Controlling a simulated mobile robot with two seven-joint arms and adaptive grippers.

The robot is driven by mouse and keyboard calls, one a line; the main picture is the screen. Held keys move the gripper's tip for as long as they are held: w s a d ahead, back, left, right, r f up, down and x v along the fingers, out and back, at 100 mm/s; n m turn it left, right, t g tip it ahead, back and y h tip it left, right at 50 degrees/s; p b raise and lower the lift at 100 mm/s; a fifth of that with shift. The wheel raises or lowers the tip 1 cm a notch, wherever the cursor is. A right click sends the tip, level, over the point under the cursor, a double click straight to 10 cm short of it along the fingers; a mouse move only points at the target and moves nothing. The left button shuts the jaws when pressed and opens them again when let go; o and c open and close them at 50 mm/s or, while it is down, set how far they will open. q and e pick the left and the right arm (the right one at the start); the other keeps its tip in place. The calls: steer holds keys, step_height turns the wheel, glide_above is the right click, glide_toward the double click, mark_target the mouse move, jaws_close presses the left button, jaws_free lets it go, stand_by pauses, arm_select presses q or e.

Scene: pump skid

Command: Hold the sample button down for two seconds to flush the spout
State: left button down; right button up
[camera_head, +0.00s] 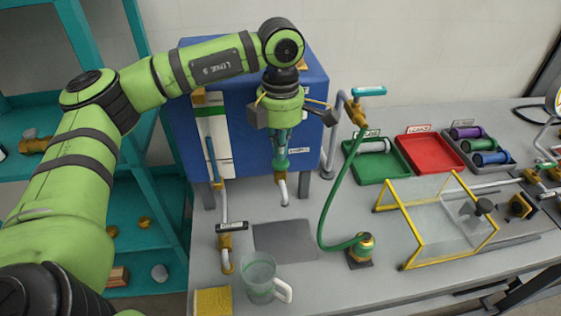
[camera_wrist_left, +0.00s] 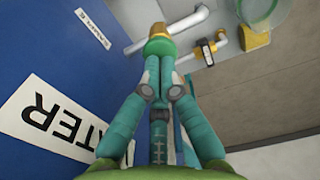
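My left gripper (camera_head: 281,148) points down in front of the blue cabinet (camera_head: 313,100). In the left wrist view its fingers (camera_wrist_left: 162,72) come together at the tips, with nothing seen between them. Just beyond the tips is the green and gold sample fitting (camera_wrist_left: 158,45); whether they touch it or press its button I cannot tell. A small label, seemingly SAMPLE (camera_wrist_left: 93,28), is on the cabinet beside it. The pale spout (camera_head: 282,187) bends down below the fitting and also shows in the wrist view (camera_wrist_left: 183,25). My right gripper is not in view.
A clear mug (camera_head: 259,276) stands near the bench front, beside a yellow sponge (camera_head: 213,301). A valve pipe (camera_head: 225,240) is left of a grey plate (camera_head: 285,240). A green hose (camera_head: 328,205), trays and a clear yellow-edged guard (camera_head: 435,215) are at right.

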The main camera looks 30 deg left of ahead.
arm_select(q)
steer(key=shift+f+b, duration=0.85)
steer(key=shift+f, duration=0.25)
stand_by(2.2)
steer(key=shift+r+p, duration=0.95)
steer(key=shift+r, duration=0.5)
steer(key=shift+r+p, duration=1.6)
steer(key=shift+r, duration=0.95)
steer(key=shift+f, duration=0.1)
